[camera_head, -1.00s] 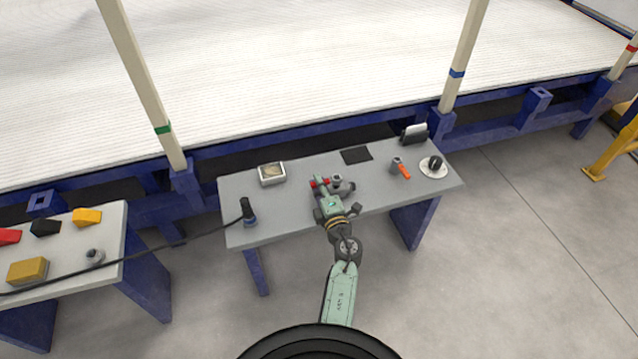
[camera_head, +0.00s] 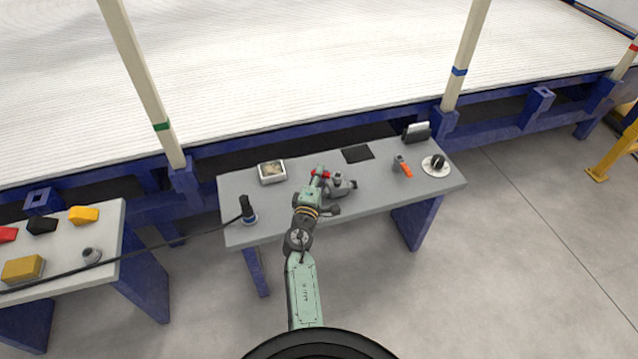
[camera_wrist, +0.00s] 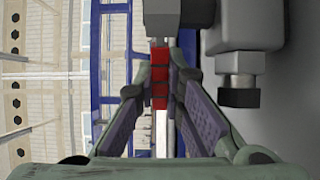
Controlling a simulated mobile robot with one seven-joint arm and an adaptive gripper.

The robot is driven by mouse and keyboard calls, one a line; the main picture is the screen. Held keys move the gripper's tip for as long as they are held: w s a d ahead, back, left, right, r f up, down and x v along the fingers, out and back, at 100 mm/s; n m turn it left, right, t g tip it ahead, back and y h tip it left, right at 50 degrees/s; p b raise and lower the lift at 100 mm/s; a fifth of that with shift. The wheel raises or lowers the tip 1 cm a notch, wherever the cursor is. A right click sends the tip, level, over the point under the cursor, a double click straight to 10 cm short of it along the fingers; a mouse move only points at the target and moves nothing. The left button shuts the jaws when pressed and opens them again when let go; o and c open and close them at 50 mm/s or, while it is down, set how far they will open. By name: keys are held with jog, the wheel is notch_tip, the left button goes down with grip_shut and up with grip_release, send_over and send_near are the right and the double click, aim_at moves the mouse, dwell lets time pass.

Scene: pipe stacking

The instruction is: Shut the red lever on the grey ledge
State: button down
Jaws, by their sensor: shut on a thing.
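The red lever (camera_head: 325,174) shows as a small red piece at my gripper's tip, beside a grey metal fitting (camera_head: 344,187) on the grey ledge (camera_head: 237,190). In the wrist view the red lever (camera_wrist: 159,80) lies between my fingers. A grey block of the fitting (camera_wrist: 178,14) stands just beyond it, with a larger grey body (camera_wrist: 245,30) to the right. My gripper (camera_head: 318,177) is shut on the red lever; its fingertips also show in the wrist view (camera_wrist: 160,92). The lever's far end and pivot are partly hidden.
On the ledge are a framed box (camera_head: 271,173), a black upright tool (camera_head: 248,211) with a cable, a dark mat (camera_head: 357,154), an orange-handled piece (camera_head: 403,167) and a white disc (camera_head: 434,172). A second table (camera_head: 110,231) stands at left.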

jog(key=m+g+h+b, duration=0.1)
jog(key=h+b, duration=0.1)
jog(key=w+m+h+b, duration=0.1)
jog(key=h+b, duration=0.1)
jog(key=w+m+g+h+b, duration=0.1)
jog(key=m+b, duration=0.1)
jog(key=shift+d+f+g+h, duration=0.1)
jog(key=shift+d+g+h, duration=0.2)
jog(key=shift+h, duration=0.1)
jog(key=shift+w+d+r+m+g+h+b, duration=0.1)
jog(key=shift+w+d+m+g+h+b, duration=0.1)
jog(key=shift+m+g+h+b, duration=0.3)
jog(key=shift+w+d+r+m+g+h+b, duration=0.15)
jog(key=shift+m+g+h+b, duration=0.2)
jog(key=shift+h+b, duration=0.25)
jog(key=c, duration=1.7)
grip_release()
jog(key=shift+s+f, duration=0.1)
jog(key=shift+o, duration=0.2)
jog(key=v, duration=1.2)
jog(key=shift+f, duration=0.1)
